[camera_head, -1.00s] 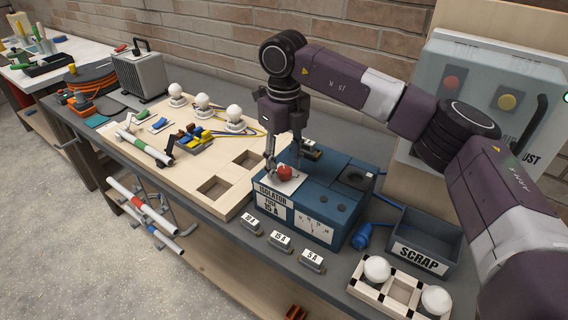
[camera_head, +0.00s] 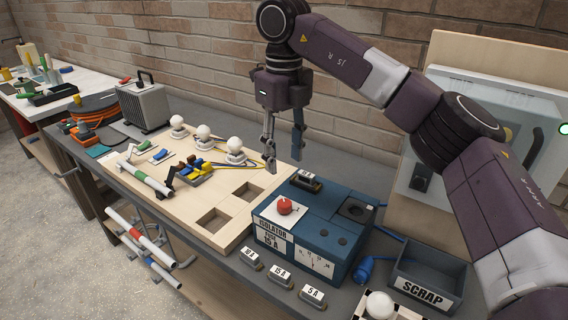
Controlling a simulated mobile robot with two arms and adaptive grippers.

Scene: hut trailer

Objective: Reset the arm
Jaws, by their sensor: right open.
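My right gripper (camera_head: 284,150) is open and empty. It points down above the bench, behind and above the blue isolator box (camera_head: 318,249). The box carries a red knob (camera_head: 285,206) on a white plate, and the gripper is apart from the knob. My right arm reaches in from the right edge, bends at a dark joint and runs up to the wrist at the top. My left gripper is not in view.
A grey SCRAP bin (camera_head: 428,276) stands right of the box. Fuses labelled 10 A (camera_head: 251,259), 15 A (camera_head: 280,275) and 5 A (camera_head: 312,296) lie in front. A wooden board (camera_head: 183,171) with white bulbs lies left. A brick wall (camera_head: 200,45) stands behind.

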